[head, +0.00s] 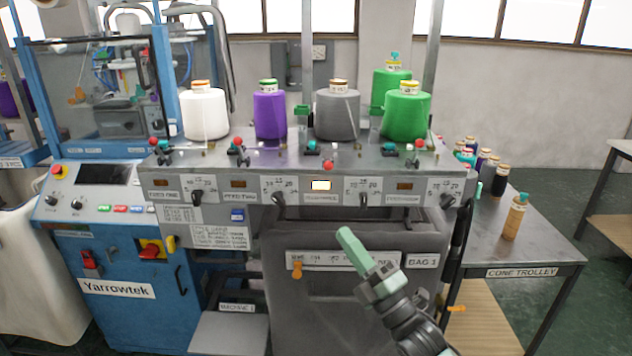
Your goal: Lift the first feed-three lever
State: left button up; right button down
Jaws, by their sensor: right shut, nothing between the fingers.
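The feed-three station sits in the middle of the machine's front rail, under the grey yarn cone. It has a lever with a teal knob (312,146) at the back and a lever with a red knob (328,165) lower at the front edge. I cannot tell which is the first. The feed-three display (321,185) below them is lit. My right gripper (348,240) has pale green fingers, shut and empty. It is in front of the dark bag, below the rail and apart from the levers. My left gripper is not in view.
Other red and teal knobs stand along the rail (230,172), with white, purple, grey and green cones behind. Dial knobs (280,198) project from the front panel. The bag (300,245) hangs below. A cone trolley (500,240) stands right, and a blue control cabinet (125,250) left.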

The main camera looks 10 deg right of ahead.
aim_at(328, 164)
jog(key=n, duration=0.2)
jog(key=r+n+y, duration=0.1)
jog(key=n+g, duration=0.1)
jog(key=n, duration=0.1)
jog(key=shift+a+r+n+y, duration=0.3)
jog(key=shift+r+y, duration=0.1)
jog(key=w+a+r+p, duration=0.1)
jog(key=w+r+p, duration=0.4)
jog(key=w, duration=0.4)
jog(key=shift+w+r, duration=0.2)
jog(key=shift+r, duration=0.65)
jog(key=shift+r+p, duration=0.1)
jog(key=shift+p, duration=0.25)
jog(key=shift+r+m+h+p, duration=0.3)
jog(key=shift+m+h+p, duration=0.2)
jog(key=shift+p, duration=0.05)
